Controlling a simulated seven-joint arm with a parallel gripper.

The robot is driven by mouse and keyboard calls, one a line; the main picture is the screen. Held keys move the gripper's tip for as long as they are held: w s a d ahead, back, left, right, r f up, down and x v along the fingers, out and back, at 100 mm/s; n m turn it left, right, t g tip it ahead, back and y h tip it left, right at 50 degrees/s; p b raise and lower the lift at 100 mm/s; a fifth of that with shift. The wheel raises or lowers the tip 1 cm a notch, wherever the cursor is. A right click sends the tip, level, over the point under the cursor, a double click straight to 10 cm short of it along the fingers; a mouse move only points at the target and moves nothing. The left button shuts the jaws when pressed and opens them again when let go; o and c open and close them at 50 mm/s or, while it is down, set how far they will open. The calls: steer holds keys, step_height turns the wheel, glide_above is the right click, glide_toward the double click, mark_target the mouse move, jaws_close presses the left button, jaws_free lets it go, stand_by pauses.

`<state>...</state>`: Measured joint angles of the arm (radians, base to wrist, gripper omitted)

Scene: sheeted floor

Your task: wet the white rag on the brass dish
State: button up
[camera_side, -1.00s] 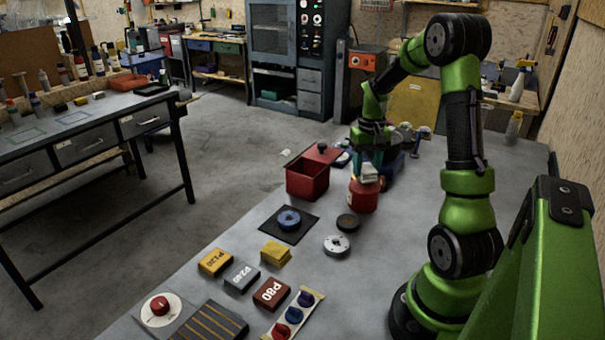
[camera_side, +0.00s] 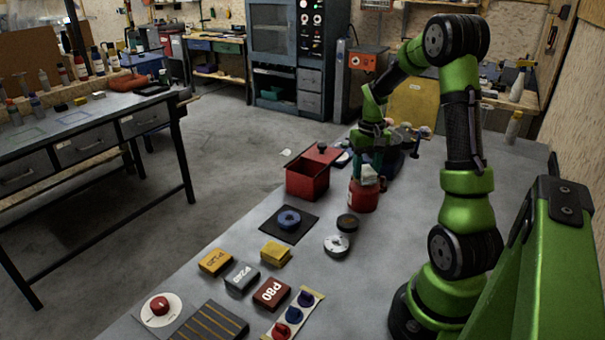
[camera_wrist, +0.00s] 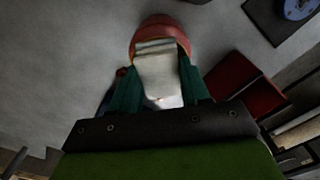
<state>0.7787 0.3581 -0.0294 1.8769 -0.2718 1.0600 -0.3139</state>
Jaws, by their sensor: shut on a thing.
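The white rag (camera_side: 370,175) is a folded pad held between the teal fingers of my gripper (camera_side: 368,168). In the wrist view the rag (camera_wrist: 160,82) fills the gap between the fingers. It is at the top of a round red can (camera_side: 363,198), whose rim (camera_wrist: 163,22) shows just beyond the rag in the wrist view. The rag and fingers cover most of the can's top, so I cannot tell a brass dish there or how hard the rag presses.
A red open box (camera_side: 307,181) stands just left of the can. A dark disc (camera_side: 347,223) and a pale disc (camera_side: 337,245) lie in front. A blue disc on a black mat (camera_side: 270,222) and several sanding blocks lie nearer. Bench space to the can's right is clear.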

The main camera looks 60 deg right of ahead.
mark_target(365, 170)
steer(key=shift+r, duration=3.55)
steer(key=shift+w+a, duration=0.1)
steer(key=w+a+n, duration=0.3)
steer(key=a, duration=0.6)
steer(key=w+a+r+n, duration=0.1)
steer(key=w+a+n, duration=0.2)
steer(key=a, duration=0.7)
steer(key=w+a+r+n, duration=0.1)
steer(key=w+a+n, duration=0.2)
steer(key=a, duration=0.6)
steer(key=shift+a, duration=0.15)
